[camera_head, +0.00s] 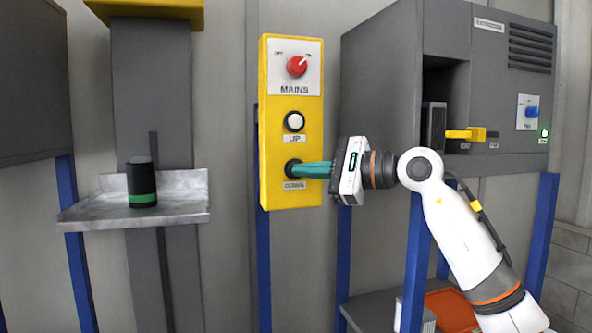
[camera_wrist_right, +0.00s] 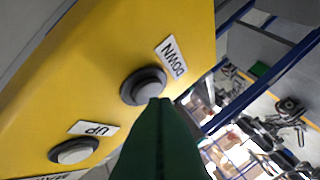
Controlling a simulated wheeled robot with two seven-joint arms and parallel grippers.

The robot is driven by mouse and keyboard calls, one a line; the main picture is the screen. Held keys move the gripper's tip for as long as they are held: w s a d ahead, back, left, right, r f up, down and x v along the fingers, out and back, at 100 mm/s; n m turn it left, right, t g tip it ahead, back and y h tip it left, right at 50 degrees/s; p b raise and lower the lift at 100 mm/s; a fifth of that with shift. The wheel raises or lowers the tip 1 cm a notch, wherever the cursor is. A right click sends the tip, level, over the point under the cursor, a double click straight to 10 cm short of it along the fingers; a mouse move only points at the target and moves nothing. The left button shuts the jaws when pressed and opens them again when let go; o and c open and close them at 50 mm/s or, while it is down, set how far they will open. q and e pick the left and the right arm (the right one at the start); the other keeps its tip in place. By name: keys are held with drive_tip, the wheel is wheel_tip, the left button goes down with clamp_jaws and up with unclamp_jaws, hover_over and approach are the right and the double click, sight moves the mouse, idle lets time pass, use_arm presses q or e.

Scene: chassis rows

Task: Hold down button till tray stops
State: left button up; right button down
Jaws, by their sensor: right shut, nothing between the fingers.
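A yellow control panel (camera_head: 273,231) hangs on the wall. It has a red MAINS knob (camera_head: 297,66), a white UP button (camera_head: 294,121) and a dark DOWN button (camera_head: 290,166). My right gripper (camera_head: 301,169) is shut and empty, its fingertips at the DOWN button. In the right wrist view the DOWN button (camera_wrist_right: 141,86) lies just past the tips; I cannot tell how far it is pressed. The metal tray (camera_head: 185,207) is on the lift column at the left and carries a black can with a green band (camera_head: 142,183). My left gripper is out of view.
A grey cabinet (camera_head: 380,95) on blue legs stands right of the panel, with a yellow handle (camera_head: 462,134) and a blue knob (camera_head: 532,112). Another dark cabinet (camera_head: 30,85) is at the far left. The wall between tray and panel is clear.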

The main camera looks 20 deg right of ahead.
drive_tip(key=shift+w, duration=0.4)
idle(0.3)
drive_tip(key=shift+s, duration=0.1)
idle(3.9)
drive_tip(key=shift+s+b, duration=0.3)
drive_tip(key=shift+s, duration=0.4)
drive_tip(key=shift+s+d+b, duration=0.1)
drive_tip(key=shift+s+b, duration=1.3)
drive_tip(key=shift+s, duration=1.1)
